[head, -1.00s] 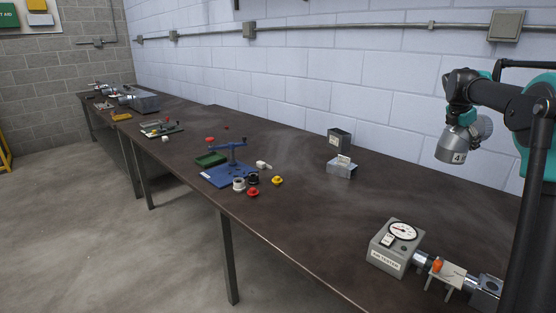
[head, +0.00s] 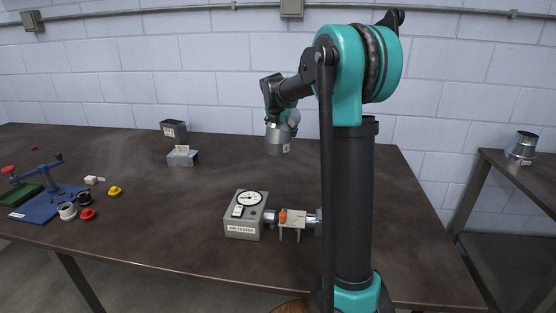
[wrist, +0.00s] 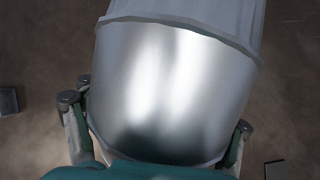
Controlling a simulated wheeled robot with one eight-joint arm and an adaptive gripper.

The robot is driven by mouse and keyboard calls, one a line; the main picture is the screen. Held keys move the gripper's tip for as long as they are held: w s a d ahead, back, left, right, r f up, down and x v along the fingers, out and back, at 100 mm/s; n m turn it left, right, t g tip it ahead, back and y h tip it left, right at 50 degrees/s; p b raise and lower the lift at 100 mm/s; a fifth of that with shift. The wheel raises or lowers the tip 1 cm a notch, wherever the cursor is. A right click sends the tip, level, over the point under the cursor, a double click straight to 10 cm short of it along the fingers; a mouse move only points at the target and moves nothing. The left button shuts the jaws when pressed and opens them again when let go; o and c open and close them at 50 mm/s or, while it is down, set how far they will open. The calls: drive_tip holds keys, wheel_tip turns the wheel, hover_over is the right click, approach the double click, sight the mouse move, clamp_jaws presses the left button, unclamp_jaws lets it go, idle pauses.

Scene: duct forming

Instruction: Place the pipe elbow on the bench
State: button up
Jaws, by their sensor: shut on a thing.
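The pipe elbow (head: 278,140) is a silvery grey metal piece with a small label. It is in the middle of the head view, held above the bench (head: 225,175) and not touching it. My gripper (head: 287,113) is shut on the elbow from above. In the wrist view the elbow (wrist: 170,75) fills the middle, with a finger of my gripper (wrist: 155,118) on either side. The bench has a dark brown top, and part of it is hidden behind my arm.
A grey air tester (head: 243,228) with a dial and a fitting stands near the front edge. Two grey boxes (head: 174,130) (head: 182,160) are at the back. A blue fixture (head: 45,203) and small caps are at left. A metal collar (head: 522,146) sits on a right-hand table.

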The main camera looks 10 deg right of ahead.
wheel_tip(320, 180, down, 13)
drive_tip(key=shift+r, duration=0.15)
idle(0.4)
drive_tip(key=o, duration=1.3)
drive_tip(key=shift+o, duration=0.2)
drive_tip(key=v, duration=1.2)
